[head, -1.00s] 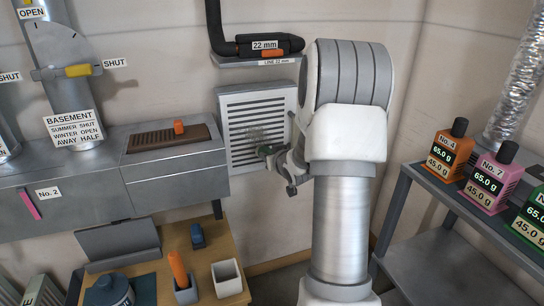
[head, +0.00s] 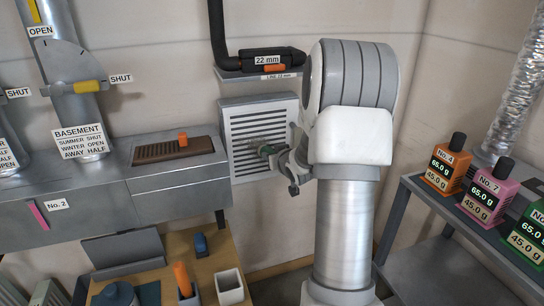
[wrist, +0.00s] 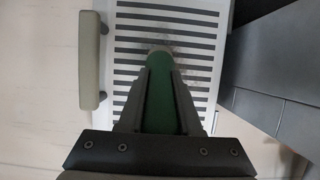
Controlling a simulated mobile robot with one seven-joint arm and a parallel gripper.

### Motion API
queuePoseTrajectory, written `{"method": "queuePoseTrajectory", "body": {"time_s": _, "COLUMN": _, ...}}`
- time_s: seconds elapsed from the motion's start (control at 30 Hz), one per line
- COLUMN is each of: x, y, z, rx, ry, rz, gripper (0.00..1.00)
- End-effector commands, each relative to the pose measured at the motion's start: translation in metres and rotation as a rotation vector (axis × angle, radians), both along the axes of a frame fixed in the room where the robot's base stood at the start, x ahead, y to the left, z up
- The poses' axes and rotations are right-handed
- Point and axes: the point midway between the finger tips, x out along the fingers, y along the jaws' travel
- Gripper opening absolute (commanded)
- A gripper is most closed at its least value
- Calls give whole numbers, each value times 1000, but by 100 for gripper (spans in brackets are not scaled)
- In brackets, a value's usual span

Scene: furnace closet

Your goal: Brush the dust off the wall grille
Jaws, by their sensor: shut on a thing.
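The white wall grille (head: 232,128) with dark horizontal slots is on the back wall, in the middle of the head view. It also fills the middle of the wrist view (wrist: 206,17). A grey dusty smudge (wrist: 178,44) lies across slots near the brush tip. My gripper (head: 280,155) is shut on a green brush (wrist: 160,100), one finger on each side of it in the wrist view. The brush (head: 266,150) points at the grille's middle; its bristles are hard to make out, and I cannot tell whether they touch. My arm hides the area right of the grille.
A pipe marked 22 mm rests on a shelf (head: 262,75) just above the grille. A grey metal duct box (head: 175,185) stands close on the left. A wooden table (head: 212,262) with holders is below; a rack with bottles (head: 425,195) stands right.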

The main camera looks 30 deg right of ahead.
Motion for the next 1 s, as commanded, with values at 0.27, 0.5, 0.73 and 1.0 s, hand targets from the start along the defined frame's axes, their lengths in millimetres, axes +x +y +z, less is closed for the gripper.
{"method": "queuePoseTrajectory", "body": {"time_s": 0.27, "x": 1, "y": 1, "z": 0, "rx": -1, "ry": -2, "rz": 1, "gripper": 0}}
{"method": "queuePoseTrajectory", "body": {"time_s": 0.5, "x": 5, "y": 14, "z": -2, "rx": -2, "ry": -2, "rz": 3, "gripper": 0}}
{"method": "queuePoseTrajectory", "body": {"time_s": 0.73, "x": 8, "y": 28, "z": -3, "rx": -2, "ry": -2, "rz": 3, "gripper": 0}}
{"method": "queuePoseTrajectory", "body": {"time_s": 1.0, "x": 11, "y": 41, "z": -2, "rx": -2, "ry": -3, "rz": 3, "gripper": 0}}
